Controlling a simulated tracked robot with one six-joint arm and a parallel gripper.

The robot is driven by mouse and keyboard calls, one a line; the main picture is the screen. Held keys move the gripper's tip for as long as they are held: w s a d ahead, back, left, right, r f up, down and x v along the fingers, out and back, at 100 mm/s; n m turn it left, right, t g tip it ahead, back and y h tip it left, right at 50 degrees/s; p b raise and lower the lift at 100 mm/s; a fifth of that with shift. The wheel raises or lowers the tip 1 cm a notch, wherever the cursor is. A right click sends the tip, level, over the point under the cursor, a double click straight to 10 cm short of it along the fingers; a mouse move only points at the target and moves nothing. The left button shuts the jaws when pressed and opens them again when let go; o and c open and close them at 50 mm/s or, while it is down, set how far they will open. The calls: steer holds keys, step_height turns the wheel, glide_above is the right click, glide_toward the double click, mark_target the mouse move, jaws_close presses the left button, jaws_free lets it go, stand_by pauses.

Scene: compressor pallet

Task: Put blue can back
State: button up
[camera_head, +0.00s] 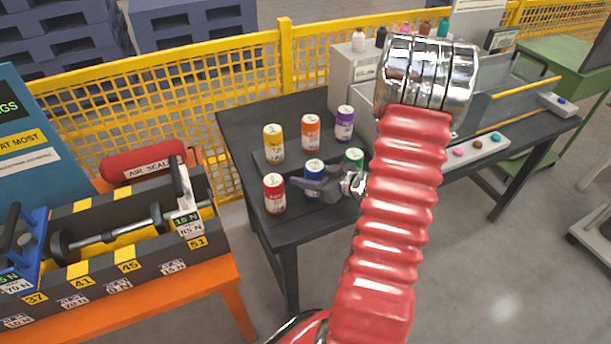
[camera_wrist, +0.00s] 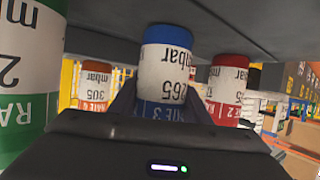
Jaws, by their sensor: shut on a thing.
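The blue can (camera_head: 314,170) is in the front row of cans on the dark table, between the red can (camera_head: 274,194) and the green can (camera_head: 353,158). My gripper (camera_head: 311,188) reaches in from the right, low around the blue can, and is shut on it. In the wrist view, which is upside down, the blue can (camera_wrist: 165,75) is centred between the fingers, its label showing 265 mbar. Its base is at or very near the dark surface; I cannot tell if it touches. My arm and gripper partly hide the green can.
Behind stand the yellow can (camera_head: 273,143), orange can (camera_head: 311,132) and purple can (camera_head: 344,123). Green (camera_wrist: 28,75) and red (camera_wrist: 228,88) cans flank the gripper closely in the wrist view. The dark table (camera_head: 240,125) has bare room at its back left.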

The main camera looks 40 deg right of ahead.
mark_target(322, 179)
steer(key=o, duration=1.4)
steer(key=v, duration=1.2)
